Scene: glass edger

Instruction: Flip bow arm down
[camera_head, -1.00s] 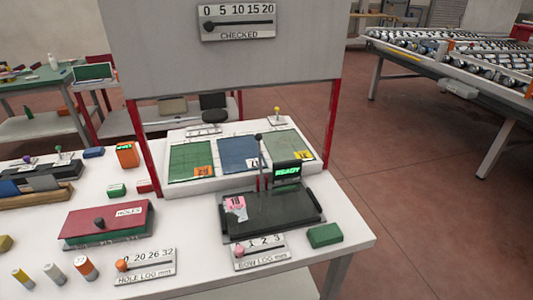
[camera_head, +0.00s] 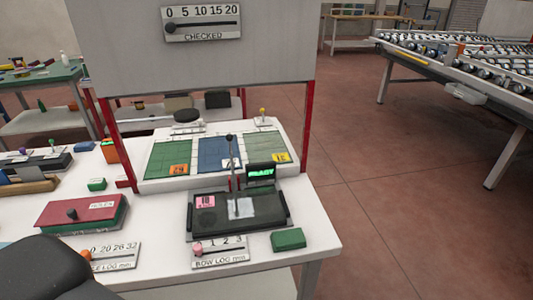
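The bow arm (camera_head: 230,165) is a thin dark lever with a round black knob at its top. A dark rounded part of my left arm comes in at the lower left, apart from the gauge. Neither gripper's fingers are in view.
The BOW LOG slider (camera_head: 221,250) and a green block (camera_head: 288,239) lie at the table's front. The red-topped HOLES box (camera_head: 82,211) is to the left. Red posts carry the grey CHECKED panel (camera_head: 200,70) above. My arm covers part of the HOLE LOG slider (camera_head: 122,256).

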